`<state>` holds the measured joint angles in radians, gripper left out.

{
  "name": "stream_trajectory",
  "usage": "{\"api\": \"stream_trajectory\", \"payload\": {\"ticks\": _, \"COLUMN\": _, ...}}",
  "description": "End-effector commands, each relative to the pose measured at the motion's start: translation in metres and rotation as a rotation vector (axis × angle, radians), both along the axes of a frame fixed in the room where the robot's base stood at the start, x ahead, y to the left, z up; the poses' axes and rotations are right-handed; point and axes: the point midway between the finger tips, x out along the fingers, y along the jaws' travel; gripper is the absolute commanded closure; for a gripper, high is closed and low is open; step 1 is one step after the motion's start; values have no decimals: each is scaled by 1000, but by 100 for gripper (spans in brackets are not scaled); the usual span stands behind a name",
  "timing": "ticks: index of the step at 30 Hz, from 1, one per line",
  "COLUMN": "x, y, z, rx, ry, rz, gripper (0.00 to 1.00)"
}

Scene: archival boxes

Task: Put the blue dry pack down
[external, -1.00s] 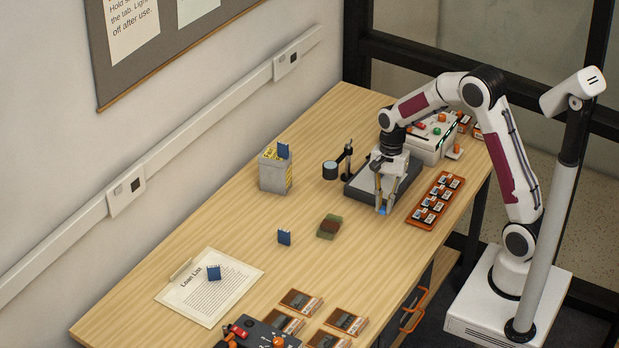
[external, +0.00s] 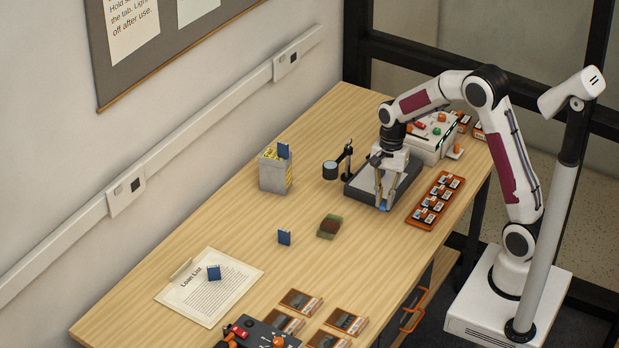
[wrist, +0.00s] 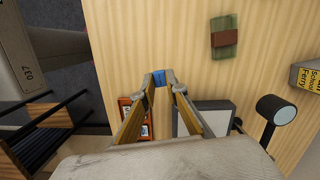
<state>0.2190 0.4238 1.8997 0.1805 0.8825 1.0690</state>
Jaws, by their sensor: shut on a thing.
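My gripper (external: 382,204) is shut on a small blue dry pack (wrist: 159,78). In the wrist view the blue pack sits between the two fingertips, over the wooden table. In the external view the fingers point down at the front edge of the dark grey tray (external: 362,188), and only a bit of blue shows at the tips. I cannot tell whether the pack touches the table.
An orange rack (external: 436,200) of small items lies just right of my gripper. A green and brown bundle (external: 329,226) lies to the left. A magnifier on a stand (external: 331,170) stands by the tray. Several orange-edged boxes (external: 346,321) lie at the front. Bare table lies between.

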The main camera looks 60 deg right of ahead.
Motion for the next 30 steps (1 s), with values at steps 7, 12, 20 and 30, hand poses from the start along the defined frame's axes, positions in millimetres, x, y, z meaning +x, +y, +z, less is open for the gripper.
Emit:
{"api": "stream_trajectory", "payload": {"ticks": 7, "x": 1, "y": 19, "z": -6, "rx": 3, "ry": 13, "rz": 41, "gripper": 96}}
{"api": "stream_trajectory", "payload": {"ticks": 12, "x": 13, "y": 45, "z": -12, "rx": 0, "ry": 12, "rz": 102, "gripper": 96}}
{"api": "stream_trajectory", "payload": {"ticks": 20, "x": 49, "y": 93, "z": -17, "rx": -19, "ry": -2, "rz": 66, "gripper": 96}}
{"api": "stream_trajectory", "payload": {"ticks": 30, "x": 83, "y": 132, "z": -16, "rx": -34, "ry": -13, "rz": -142, "gripper": 96}}
